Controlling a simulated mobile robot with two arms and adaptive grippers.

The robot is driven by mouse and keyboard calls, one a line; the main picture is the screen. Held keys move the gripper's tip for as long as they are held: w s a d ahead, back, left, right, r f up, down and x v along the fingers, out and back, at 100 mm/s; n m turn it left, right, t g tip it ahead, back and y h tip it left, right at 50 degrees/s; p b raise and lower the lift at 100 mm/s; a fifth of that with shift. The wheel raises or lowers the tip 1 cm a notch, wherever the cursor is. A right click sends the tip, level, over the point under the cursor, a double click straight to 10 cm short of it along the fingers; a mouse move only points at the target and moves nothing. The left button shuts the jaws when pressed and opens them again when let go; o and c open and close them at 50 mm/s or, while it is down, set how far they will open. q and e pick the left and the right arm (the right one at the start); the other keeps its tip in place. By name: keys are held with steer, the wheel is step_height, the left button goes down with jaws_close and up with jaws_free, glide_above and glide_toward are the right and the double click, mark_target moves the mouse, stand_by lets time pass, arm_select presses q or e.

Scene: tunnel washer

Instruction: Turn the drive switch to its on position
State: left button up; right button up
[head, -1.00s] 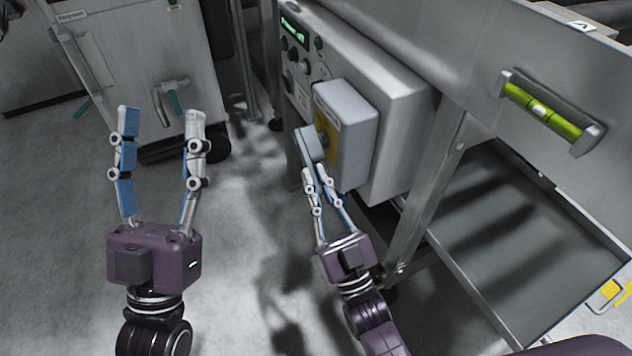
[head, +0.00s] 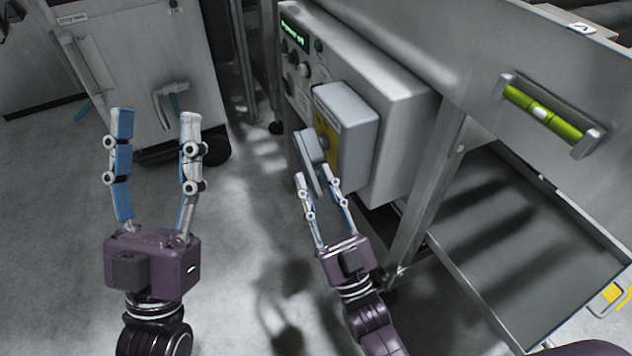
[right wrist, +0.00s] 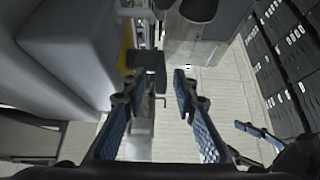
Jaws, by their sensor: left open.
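The drive switch is a grey box (head: 347,135) with a yellow plate (head: 326,145) on its left face, mounted on the control cabinet. Its grey handle (head: 309,160) stands out from that plate and looks steep, its lower end near my right gripper. My right gripper (head: 314,176) is just below the handle, its fingers apart; contact cannot be told. In the right wrist view, the gripper (right wrist: 154,82) has a clear gap between its fingers, with the dark handle (right wrist: 150,62) ahead near the left finger. My left gripper (head: 156,114) is open and empty over the floor.
The control cabinet (head: 405,110) carries a green display (head: 294,34) and several knobs. A grey machine with a lever (head: 172,95) stands behind my left gripper. Floor at centre is open.

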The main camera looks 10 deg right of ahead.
steer(key=v, duration=1.2)
